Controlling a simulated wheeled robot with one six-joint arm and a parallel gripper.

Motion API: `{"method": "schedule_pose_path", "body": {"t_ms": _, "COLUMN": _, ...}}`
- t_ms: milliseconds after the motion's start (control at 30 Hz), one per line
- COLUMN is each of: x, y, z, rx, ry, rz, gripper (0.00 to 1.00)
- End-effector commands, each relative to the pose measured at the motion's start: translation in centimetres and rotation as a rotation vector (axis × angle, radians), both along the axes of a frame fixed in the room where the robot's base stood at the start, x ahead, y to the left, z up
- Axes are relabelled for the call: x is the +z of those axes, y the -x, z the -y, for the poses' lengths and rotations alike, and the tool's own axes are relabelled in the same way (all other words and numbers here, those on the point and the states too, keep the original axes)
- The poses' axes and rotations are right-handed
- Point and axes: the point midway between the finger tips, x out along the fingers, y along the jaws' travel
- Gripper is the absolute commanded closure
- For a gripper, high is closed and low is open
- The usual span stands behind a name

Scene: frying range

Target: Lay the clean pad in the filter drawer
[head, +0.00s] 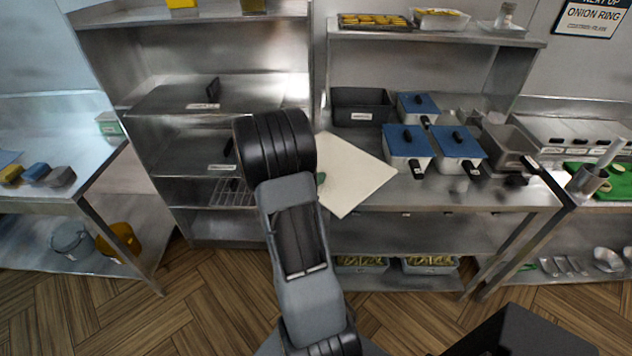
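A cream-white square pad (352,176) shows just right of my arm's end in the head view, turned corner-first. Its left part is hidden behind my arm. Its lowest corner overlaps the front edge of the steel counter (450,200); I cannot tell whether it rests there or is held above it. My gripper is hidden behind the black wrist of my arm, so its fingers do not show. A small green bit shows at the pad's left side. I cannot make out for sure which part is the filter drawer; the left steel unit (150,183) has labelled levels with black handles.
A dark bin (361,104) and blue-lidded pans (408,145) stand on the counter beyond the pad. A wire rack (232,193) sits low in the left unit. A yellow bucket (119,240) is under the left table.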

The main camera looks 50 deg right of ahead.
Motion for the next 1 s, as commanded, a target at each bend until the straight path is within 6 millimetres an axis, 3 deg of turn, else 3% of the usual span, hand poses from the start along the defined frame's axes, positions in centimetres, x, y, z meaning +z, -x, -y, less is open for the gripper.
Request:
{"method": "schedule_pose_path", "body": {"t_ms": 100, "x": -2.4, "y": -0.6, "z": 1.5, "rx": 0.000, "ry": -0.003, "rz": -0.005, "gripper": 0.50}}
{"method": "schedule_pose_path", "body": {"t_ms": 300, "x": -4.4, "y": -1.3, "z": 3.1, "rx": 0.001, "ry": 0.000, "rz": -0.002, "gripper": 0.50}}
{"method": "schedule_pose_path", "body": {"t_ms": 500, "x": -5.2, "y": -1.6, "z": 3.7, "rx": 0.000, "ry": -0.001, "rz": -0.001, "gripper": 0.50}}
{"method": "schedule_pose_path", "body": {"t_ms": 800, "x": -8.3, "y": -1.7, "z": 4.0, "rx": 0.002, "ry": -0.002, "rz": -0.003, "gripper": 0.50}}
{"method": "schedule_pose_path", "body": {"t_ms": 1000, "x": -8.6, "y": -1.8, "z": 4.0, "rx": 0.001, "ry": 0.000, "rz": -0.001, "gripper": 0.50}}
